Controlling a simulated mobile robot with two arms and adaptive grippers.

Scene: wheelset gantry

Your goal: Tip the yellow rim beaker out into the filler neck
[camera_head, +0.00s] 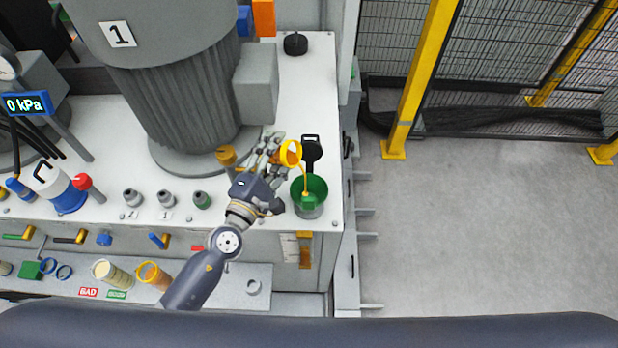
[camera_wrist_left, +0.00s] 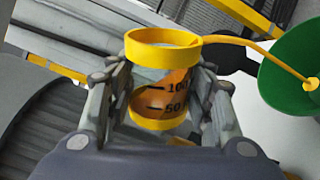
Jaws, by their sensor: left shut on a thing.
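The yellow rim beaker (camera_head: 291,152) is held tilted by my left gripper (camera_head: 277,150), above and just behind the green funnel (camera_head: 318,186) of the filler neck. My left gripper is shut around its sides. In the left wrist view the clear beaker (camera_wrist_left: 160,95) shows volume marks and amber liquid inside. A thin amber stream runs from its rim into the green funnel (camera_wrist_left: 285,95), landing near the middle. The beaker and funnel are apart. The neck below the funnel is mostly hidden. My right gripper is not in view.
A black flip lid (camera_head: 311,150) stands behind the funnel. The large grey motor (camera_head: 180,100) is left of my gripper. Several capped fittings (camera_head: 167,198) line the front of the white top. Another orange-rimmed beaker (camera_head: 150,274) is on the lower shelf. Floor at right is clear.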

